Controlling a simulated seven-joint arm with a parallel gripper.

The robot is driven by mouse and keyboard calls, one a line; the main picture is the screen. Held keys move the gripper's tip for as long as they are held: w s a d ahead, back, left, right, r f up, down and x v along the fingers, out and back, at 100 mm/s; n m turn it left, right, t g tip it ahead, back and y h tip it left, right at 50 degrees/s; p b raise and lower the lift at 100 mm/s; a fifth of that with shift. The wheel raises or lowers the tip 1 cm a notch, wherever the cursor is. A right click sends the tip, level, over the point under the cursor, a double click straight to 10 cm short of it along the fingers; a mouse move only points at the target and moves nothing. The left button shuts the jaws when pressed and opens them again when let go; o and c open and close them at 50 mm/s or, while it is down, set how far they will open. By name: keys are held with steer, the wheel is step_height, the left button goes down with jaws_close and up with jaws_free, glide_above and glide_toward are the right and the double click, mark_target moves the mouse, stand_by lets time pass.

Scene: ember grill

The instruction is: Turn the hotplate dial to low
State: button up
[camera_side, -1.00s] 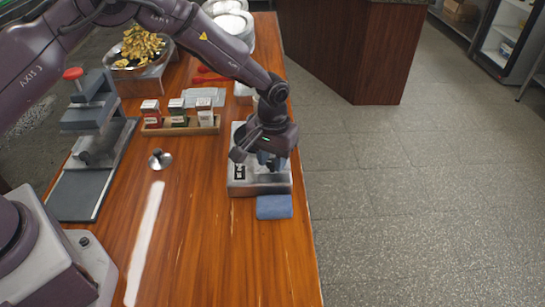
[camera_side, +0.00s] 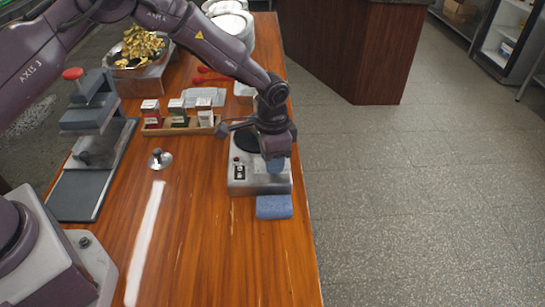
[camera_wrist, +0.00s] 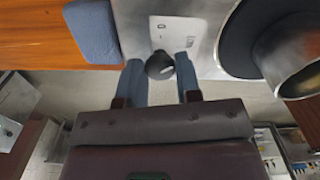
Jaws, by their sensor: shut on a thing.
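The hotplate (camera_side: 239,188) is a grey metal unit near the table's right edge, with a dark round plate partly behind my wrist in the side view. The wrist view shows its light panel (camera_wrist: 175,18) with small markings I cannot read for certain. The black dial (camera_wrist: 160,66) has a small pale mark, but I cannot tell which setting it points to. My gripper (camera_wrist: 160,64) is shut on the dial, with one blue finger on each side. In the side view my gripper (camera_side: 274,166) is low over the hotplate's front right and hides the dial.
A blue sponge-like block (camera_side: 274,207) lies just in front of the hotplate. A shiny metal vessel (camera_wrist: 300,82) stands near the dark plate in the wrist view. A wooden rack of small boxes (camera_side: 180,129) is to the left. The table's front is largely clear.

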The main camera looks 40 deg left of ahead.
steer(key=shift+r+m, duration=0.1)
steer(key=shift+m, duration=0.5)
steer(key=o, duration=0.9)
step_height(320, 180, up, 13)
steer(key=shift+f, duration=0.1)
